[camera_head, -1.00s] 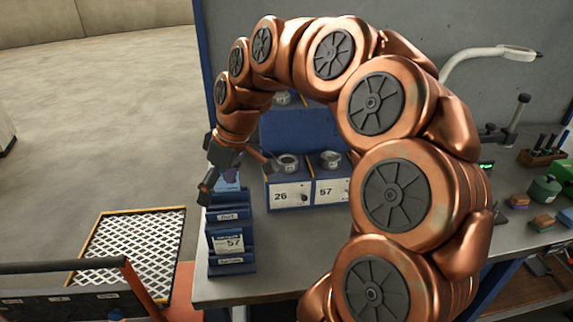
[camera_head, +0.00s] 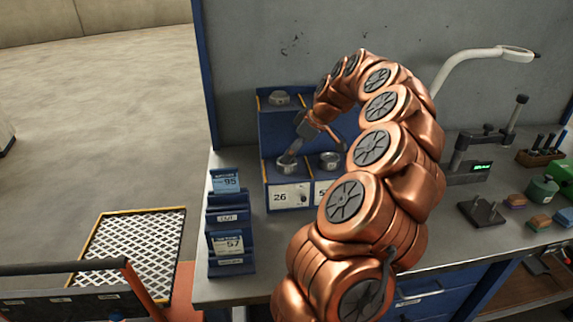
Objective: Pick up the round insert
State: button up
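Small round metal inserts stand on a blue stepped rack (camera_head: 268,128). One insert (camera_head: 285,167) is on the lower step above the label 26. A second insert (camera_head: 330,160) is to its right, above the partly hidden second label. A third insert (camera_head: 279,98) sits on the upper step at the left. My gripper (camera_head: 313,149) is over the rack with its fingers spread and nothing seen between them. Its left finger reaches down close to the insert above 26; I cannot tell if they touch. My arm hides the rack's right part.
A blue card holder (camera_head: 231,266) stands left of the rack on the grey bench (camera_head: 281,238). A white lamp (camera_head: 466,62), a gauge stand (camera_head: 490,140) and several small blocks are at the right. A grey wall stands behind the bench.

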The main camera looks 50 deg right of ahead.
aim_at(282, 168)
jog(key=shift+p+x, duration=1.3)
jog(key=shift+x, duration=1.25)
jog(key=shift+d, duration=0.15)
jog(key=shift+c, duration=0.3)
grip_shut()
